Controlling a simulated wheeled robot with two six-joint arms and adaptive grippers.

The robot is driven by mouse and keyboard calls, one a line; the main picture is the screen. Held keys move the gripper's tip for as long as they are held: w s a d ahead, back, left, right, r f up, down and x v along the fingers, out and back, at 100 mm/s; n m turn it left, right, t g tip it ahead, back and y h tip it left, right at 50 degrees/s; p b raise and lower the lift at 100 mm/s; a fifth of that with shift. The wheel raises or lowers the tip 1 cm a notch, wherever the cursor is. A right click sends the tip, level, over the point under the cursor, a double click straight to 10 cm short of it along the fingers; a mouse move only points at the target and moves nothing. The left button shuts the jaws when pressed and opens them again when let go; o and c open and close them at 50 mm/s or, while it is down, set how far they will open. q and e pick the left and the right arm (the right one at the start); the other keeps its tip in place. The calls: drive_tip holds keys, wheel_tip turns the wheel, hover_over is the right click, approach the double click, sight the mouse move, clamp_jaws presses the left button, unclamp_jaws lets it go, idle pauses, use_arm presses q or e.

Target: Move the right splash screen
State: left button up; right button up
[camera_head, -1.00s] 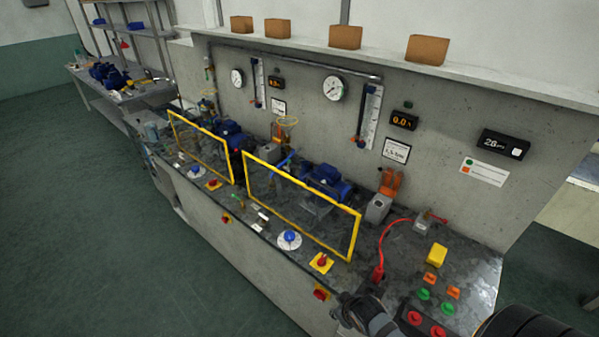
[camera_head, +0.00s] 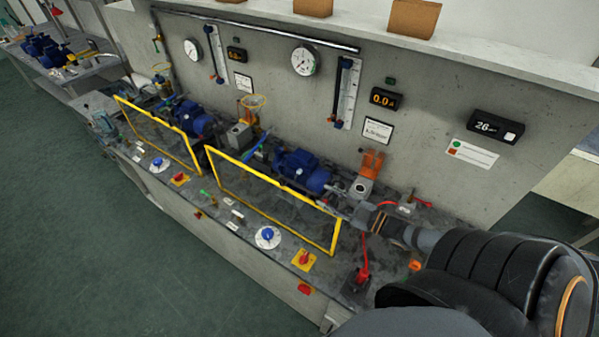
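The right splash screen (camera_head: 270,181) is a clear panel in a yellow frame. It stands upright on the bench in front of a blue pump (camera_head: 302,169). My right gripper (camera_head: 346,207) comes in from the right, at or just beside the screen's upper right corner. Its fingers are small and partly hidden by my own arm, so I cannot tell whether they are open or touch the frame. My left gripper is not in view.
The left splash screen (camera_head: 150,115) stands further left. A blue knob (camera_head: 267,234) and a red-and-yellow switch (camera_head: 303,260) lie along the front edge. The wall with gauges rises behind.

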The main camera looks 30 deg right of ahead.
sight(298, 185)
drive_tip(key=b+x, duration=0.1)
drive_tip(key=x, duration=0.1)
drive_tip(key=a+b+x, duration=0.1)
drive_tip(key=x, duration=0.2)
drive_tip(key=b+x, duration=0.2)
drive_tip(key=x, duration=0.1)
drive_tip(key=shift+a+r, duration=0.1)
drive_tip(key=shift+a, duration=0.15)
drive_tip(key=shift+w+a+r+b, duration=0.2)
drive_tip(key=shift+w+a+b, duration=0.15)
drive_tip(key=shift+w, duration=0.15)
drive_tip(key=shift+a+r, duration=0.1)
drive_tip(key=shift+r, duration=0.05)
drive_tip(key=shift+s, duration=0.1)
drive_tip(key=shift+c, duration=0.7)
drive_tip(key=c, duration=0.5)
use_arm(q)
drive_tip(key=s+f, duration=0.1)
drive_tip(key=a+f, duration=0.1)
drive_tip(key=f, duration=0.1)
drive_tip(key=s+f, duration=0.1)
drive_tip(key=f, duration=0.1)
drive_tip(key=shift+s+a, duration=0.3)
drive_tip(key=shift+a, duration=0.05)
use_arm(e)
clamp_jaws()
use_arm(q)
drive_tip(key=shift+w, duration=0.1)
